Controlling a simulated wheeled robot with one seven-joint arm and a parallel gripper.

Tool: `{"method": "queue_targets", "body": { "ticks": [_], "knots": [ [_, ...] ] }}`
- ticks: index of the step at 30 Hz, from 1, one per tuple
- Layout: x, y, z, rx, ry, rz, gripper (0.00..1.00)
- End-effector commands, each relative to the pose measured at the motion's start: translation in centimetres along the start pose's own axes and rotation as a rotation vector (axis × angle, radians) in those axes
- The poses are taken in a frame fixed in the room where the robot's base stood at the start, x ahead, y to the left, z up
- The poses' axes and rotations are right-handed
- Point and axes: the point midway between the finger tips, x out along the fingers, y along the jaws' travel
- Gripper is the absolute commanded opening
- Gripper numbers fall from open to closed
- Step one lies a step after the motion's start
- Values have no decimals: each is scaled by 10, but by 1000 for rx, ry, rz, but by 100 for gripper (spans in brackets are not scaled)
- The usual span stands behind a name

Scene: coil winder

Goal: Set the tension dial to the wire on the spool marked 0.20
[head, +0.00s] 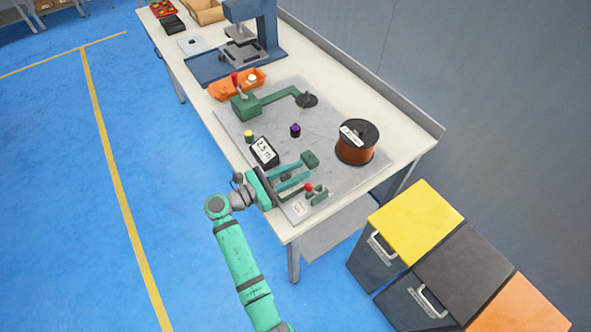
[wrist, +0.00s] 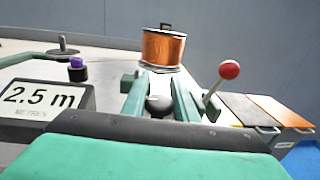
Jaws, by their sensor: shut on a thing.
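My gripper (head: 304,171) reaches low over the winder's grey plate. In the wrist view its two green fingers (wrist: 157,88) stand on both sides of a dark round knob (wrist: 158,105), which looks like the tension dial; the fingers are shut on it. Its scale and pointer cannot be read. The copper wire spool (head: 357,150) stands upright beyond the fingertips, with a white label (head: 352,135) too small to read surely. The spool also shows in the wrist view (wrist: 162,48), where its label is not visible.
A display (head: 264,150) reading 2.5 m stands left of my gripper. A red-ball lever (head: 309,188) is close on the other side. A purple-topped knob (head: 295,130), a yellow button (head: 248,135) and a green winding arm (head: 275,99) are farther back. Bins (head: 415,220) stand beside the bench.

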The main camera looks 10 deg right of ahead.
Motion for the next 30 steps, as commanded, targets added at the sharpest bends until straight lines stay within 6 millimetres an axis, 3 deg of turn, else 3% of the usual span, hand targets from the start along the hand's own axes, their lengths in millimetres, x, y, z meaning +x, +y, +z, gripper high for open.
{"method": "queue_targets", "body": {
  "ticks": [13,14,16,25,30],
  "knots": [
    [0,-3,-1,-1,1,-54,4],
    [0,-3,-1,-2,1,-53,29],
    [0,-3,-1,-2,1,-53,43],
    [-1,-2,0,0,0,-52,43],
    [-16,-1,0,0,0,-49,43]
  ]
}}
